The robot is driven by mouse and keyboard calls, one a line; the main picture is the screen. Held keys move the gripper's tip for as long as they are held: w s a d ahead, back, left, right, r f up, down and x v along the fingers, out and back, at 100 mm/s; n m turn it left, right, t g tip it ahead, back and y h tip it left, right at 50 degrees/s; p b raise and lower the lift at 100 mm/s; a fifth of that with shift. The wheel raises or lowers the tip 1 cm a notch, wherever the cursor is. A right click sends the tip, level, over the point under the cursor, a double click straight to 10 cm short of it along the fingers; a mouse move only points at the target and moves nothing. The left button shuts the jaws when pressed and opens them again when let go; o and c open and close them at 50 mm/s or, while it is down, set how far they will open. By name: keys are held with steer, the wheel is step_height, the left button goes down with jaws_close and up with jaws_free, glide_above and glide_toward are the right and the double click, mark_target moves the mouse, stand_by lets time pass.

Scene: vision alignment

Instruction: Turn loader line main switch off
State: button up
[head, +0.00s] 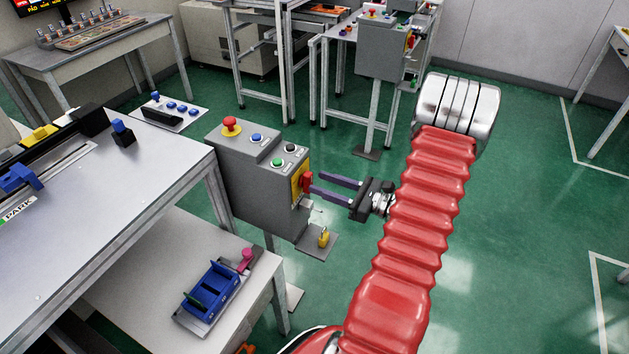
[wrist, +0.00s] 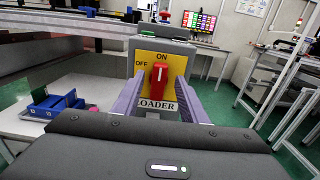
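The loader main switch is a red rotary handle (wrist: 157,78) on a yellow plate (wrist: 172,62) marked OFF at left, ON at top and LOADER below. The handle stands nearly upright, its top tilted slightly right, near ON. In the head view the red handle (head: 307,183) sits on the right side of a grey control box (head: 240,182). My gripper (head: 326,188) is open, its two purple fingers pointing at the switch. In the wrist view the fingers (wrist: 156,97) stand on either side of the handle with gaps; contact cannot be told.
The box top carries a red mushroom button (head: 231,125), a blue button (head: 256,138) and others. A yellow padlock (head: 323,237) is below the switch. A white worktable (head: 120,190) is at left. Green floor (head: 530,200) is clear at right.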

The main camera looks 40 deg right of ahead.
mark_target(312, 179)
steer(key=shift+x, duration=1.65)
steer(key=shift+c, duration=0.4)
jaws_close()
